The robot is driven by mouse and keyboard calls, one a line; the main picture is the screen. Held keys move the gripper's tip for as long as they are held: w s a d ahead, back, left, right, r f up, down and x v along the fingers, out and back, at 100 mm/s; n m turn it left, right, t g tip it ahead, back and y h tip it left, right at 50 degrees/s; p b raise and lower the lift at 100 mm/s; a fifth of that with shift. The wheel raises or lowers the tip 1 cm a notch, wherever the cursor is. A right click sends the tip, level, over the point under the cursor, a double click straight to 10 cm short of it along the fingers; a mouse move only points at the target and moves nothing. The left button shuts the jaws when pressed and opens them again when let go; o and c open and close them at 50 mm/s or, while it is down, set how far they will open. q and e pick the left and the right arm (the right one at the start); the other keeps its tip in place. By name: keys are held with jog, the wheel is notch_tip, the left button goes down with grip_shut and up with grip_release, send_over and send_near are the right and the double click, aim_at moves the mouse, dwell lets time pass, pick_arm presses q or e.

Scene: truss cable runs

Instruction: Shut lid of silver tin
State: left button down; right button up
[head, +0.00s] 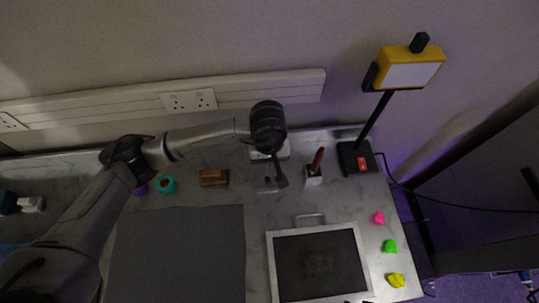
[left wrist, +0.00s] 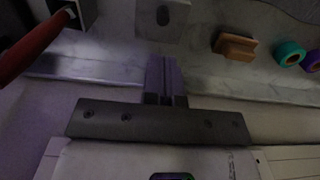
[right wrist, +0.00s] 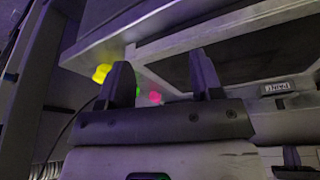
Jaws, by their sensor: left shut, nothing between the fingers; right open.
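In the left wrist view, a pale grey face with a dark round spot (left wrist: 172,18) lies just beyond the fingertips and is cut off by the top edge. I cannot tell how its lid stands. My left gripper (head: 280,182) is shut and empty, pointing down over this spot; its closed fingers also show in the left wrist view (left wrist: 164,68). My right gripper (right wrist: 163,80) is open and empty, low beside the counter edge.
A red-handled tool in a white holder (head: 313,176) stands right of my left gripper. A brown wooden block (head: 213,177) and teal roll (head: 165,184) lie left. A yellow lamp (head: 408,72), dark mat (head: 180,250) and white-framed board (head: 269,262) are also near.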

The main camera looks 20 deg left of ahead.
aim_at(268, 180)
pick_arm(q)
notch_tip(268, 180, down, 9)
jog(key=shift+s+d+f+p, duration=0.15)
jog(key=shift+f+p, duration=0.05)
jog(key=shift+p, duration=0.25)
pick_arm(e)
jog(key=shift+r, duration=0.5)
